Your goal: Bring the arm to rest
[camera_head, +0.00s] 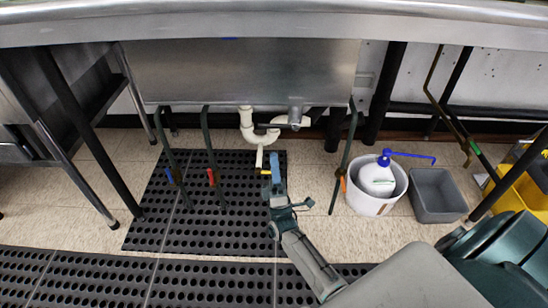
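My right arm reaches up from the lower right, over the black mat. Its gripper (275,168) is under the sink, just beside the lower end of a short white drain pipe (259,156). A small yellow handle (265,171) is at the pipe's lower end, right against the gripper in the picture. I cannot tell whether they touch. The fingers are small and seen from above and behind, so I cannot tell whether they are open or shut. My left gripper is not in view.
The steel sink (240,75) hangs above, with white trap piping (248,128). Dark pipes with a blue lever (169,176) and red lever (211,177) stand left. A white bucket (372,206) holding a pump bottle (377,178) and a grey bin (438,196) stand right.

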